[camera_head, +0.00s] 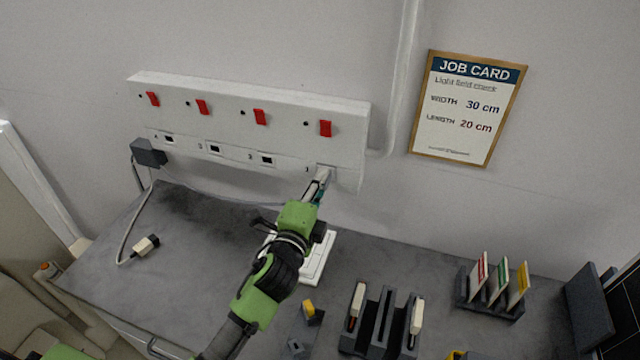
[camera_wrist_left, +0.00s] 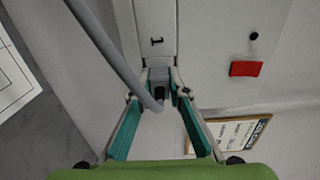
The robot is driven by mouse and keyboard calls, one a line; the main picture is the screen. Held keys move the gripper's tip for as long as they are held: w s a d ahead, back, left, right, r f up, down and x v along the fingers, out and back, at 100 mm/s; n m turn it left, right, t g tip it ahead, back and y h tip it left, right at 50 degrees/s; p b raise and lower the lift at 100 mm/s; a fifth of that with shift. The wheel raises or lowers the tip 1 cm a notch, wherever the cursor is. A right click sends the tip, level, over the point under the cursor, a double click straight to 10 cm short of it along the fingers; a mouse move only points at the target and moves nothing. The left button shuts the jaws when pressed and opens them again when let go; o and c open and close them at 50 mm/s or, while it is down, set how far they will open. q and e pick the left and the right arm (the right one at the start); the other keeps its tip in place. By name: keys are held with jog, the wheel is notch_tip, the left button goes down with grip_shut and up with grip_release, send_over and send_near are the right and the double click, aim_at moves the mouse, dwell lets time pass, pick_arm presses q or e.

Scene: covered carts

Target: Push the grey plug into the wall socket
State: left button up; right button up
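A long white socket panel (camera_head: 250,118) is on the wall, with several numbered sockets along its lower edge and red switches above. My left gripper (camera_head: 319,186) is at the panel's right end, at the socket marked 1. In the left wrist view its teal fingers (camera_wrist_left: 160,88) close in on the grey plug (camera_wrist_left: 160,74), one fingertip on each side. The plug lines up with the panel below the number 1 and appears against it; how deep it sits is hidden. A grey cable (camera_wrist_left: 105,42) crosses in front of the left finger. My right gripper is out of view.
A beige plug (camera_head: 147,245) on a cable lies on the grey worktop at left, below a dark grey box (camera_head: 148,152). Dark racks (camera_head: 378,318) and a card holder (camera_head: 490,303) stand at right. A job card (camera_head: 467,108) hangs on the wall.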

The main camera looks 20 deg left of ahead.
pick_arm(q)
jog(key=o, duration=0.3)
jog(key=shift+o, duration=0.2)
jog(key=s, duration=1.2)
jog(key=shift+a, duration=0.2)
jog(key=shift+f, duration=0.1)
